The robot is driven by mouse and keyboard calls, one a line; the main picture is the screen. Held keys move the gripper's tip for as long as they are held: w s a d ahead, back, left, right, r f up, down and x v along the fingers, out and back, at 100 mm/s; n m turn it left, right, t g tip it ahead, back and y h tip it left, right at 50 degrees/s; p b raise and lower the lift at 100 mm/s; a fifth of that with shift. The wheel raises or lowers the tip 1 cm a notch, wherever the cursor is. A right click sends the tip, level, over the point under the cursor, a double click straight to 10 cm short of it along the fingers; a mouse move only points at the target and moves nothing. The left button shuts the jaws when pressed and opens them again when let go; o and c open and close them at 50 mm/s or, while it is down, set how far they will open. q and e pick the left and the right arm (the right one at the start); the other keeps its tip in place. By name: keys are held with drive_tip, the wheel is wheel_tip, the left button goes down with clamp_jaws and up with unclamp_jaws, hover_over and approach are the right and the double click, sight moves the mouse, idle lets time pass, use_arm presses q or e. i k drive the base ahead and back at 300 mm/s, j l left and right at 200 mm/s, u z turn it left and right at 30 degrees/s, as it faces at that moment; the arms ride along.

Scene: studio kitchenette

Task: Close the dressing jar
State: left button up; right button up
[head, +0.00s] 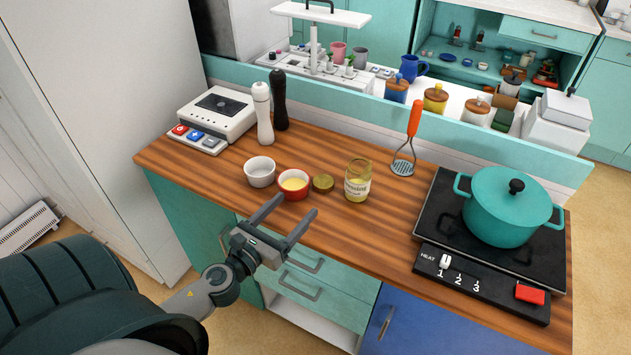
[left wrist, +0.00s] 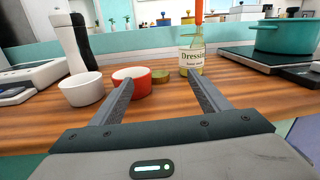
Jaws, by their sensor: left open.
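The dressing jar (head: 358,180) stands upright and open on the wooden counter, with pale yellow dressing inside. It also shows in the left wrist view (left wrist: 191,60), behind the right finger. A round brown-gold lid (head: 323,183) lies on the counter just left of the jar, apart from it; it shows in the left wrist view (left wrist: 161,76) between the fingers. My left gripper (head: 293,220) is open and empty, at the counter's front edge, short of the lid and jar. My right gripper is in neither view.
A red bowl (head: 294,184) with yellow contents and a white bowl (head: 260,171) stand left of the lid. White and black mills (head: 263,113) stand behind. A masher (head: 407,150) is behind the jar; a teal pot (head: 507,212) sits on the hob at right.

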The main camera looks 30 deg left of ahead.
sight(358, 180)
drive_tip(key=i+u, duration=0.15)
drive_tip(key=u, duration=0.9)
